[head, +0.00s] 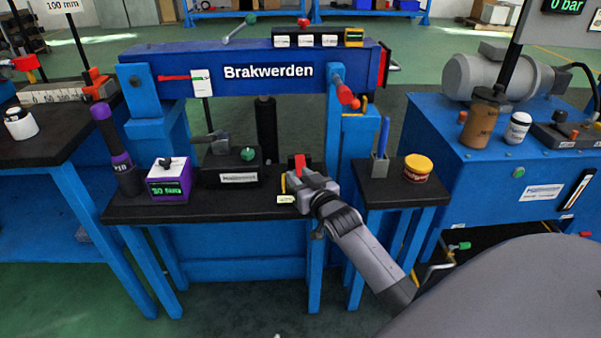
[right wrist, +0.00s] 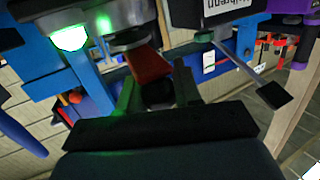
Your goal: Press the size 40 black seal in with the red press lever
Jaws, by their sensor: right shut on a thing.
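My right gripper (head: 306,181) is at the front right corner of the black bench top under the blue press frame. It is shut on the red press lever (head: 300,162), whose red part stands up just behind the fingers. In the right wrist view the red lever (right wrist: 148,65) runs down between the two fingers (right wrist: 156,92), with a dark end between them. A green lamp (right wrist: 70,38) glows beside it. I cannot make out the size 40 black seal; the gripper hides part of this corner. My left gripper is not in view.
The blue press frame (head: 180,72) stands over the bench. A purple-topped box with a green display (head: 169,180) and a black box with a green knob (head: 230,170) stand to the left. A yellow-lidded tin (head: 418,168) and a blue pen holder (head: 380,166) stand on the right-hand stand.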

